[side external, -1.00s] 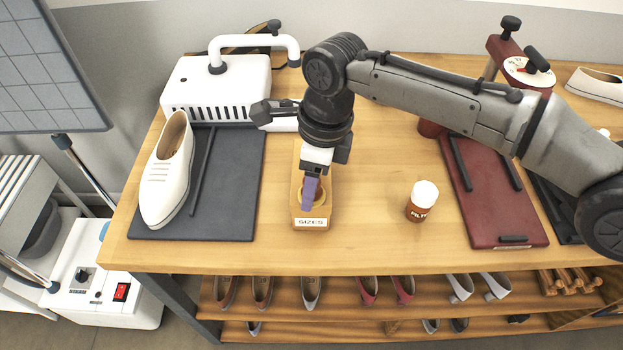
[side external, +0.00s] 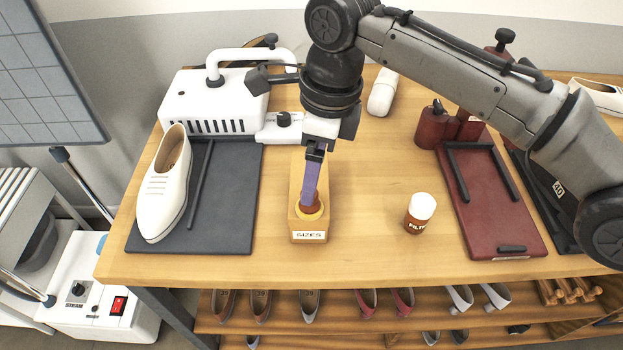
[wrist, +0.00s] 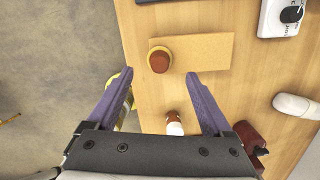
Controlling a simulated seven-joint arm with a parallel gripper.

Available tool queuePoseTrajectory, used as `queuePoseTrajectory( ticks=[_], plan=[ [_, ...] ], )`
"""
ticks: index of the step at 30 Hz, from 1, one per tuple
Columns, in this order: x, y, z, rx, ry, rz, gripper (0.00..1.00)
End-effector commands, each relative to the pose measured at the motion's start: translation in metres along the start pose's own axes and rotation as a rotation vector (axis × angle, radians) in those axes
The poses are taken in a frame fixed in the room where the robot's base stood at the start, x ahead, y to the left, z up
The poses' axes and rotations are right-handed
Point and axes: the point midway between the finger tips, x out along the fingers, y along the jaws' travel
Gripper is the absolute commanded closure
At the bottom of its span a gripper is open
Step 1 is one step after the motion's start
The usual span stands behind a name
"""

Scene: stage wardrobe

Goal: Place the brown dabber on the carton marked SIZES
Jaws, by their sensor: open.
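The carton marked SIZES (side external: 310,236) is a low tan box on the wooden bench, and its long top shows in the wrist view (wrist: 205,52). The brown dabber (wrist: 159,61), with a wider pale-tan round part, stands on the carton's near end; in the side view it (side external: 312,208) is partly hidden by a finger. My gripper (side external: 309,196) is above that end. In the wrist view my gripper (wrist: 159,74) has its purple fingers wide apart, with a gap on each side of the dabber and nothing held.
A brown bottle with white cap (side external: 419,214) stands right of the carton. A dark mat (side external: 225,205) with a white shoe (side external: 163,190) lies left. A white machine (side external: 215,105) is behind, a red board (side external: 490,205) farther right. Bench is clear between carton and bottle.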

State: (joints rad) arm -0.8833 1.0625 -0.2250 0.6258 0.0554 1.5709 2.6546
Motion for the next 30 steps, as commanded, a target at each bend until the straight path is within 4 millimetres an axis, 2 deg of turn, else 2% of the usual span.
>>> queuePoseTrajectory(
  ticks=[13, 17, 20, 24, 26, 30],
  plan=[
    [-0.011, -0.002, -0.002, -0.004, -0.001, -0.001, 0.15],
    [-0.032, -0.016, -0.018, -0.060, -0.014, -0.016, 0.15],
    [-0.062, -0.036, -0.047, -0.159, -0.028, -0.041, 0.15],
    [-0.107, -0.059, -0.104, -0.342, -0.041, -0.091, 0.15],
    [-0.124, -0.065, -0.131, -0.422, -0.041, -0.115, 0.15],
    [-0.157, -0.068, -0.197, -0.611, -0.027, -0.172, 0.15]
  ],
)
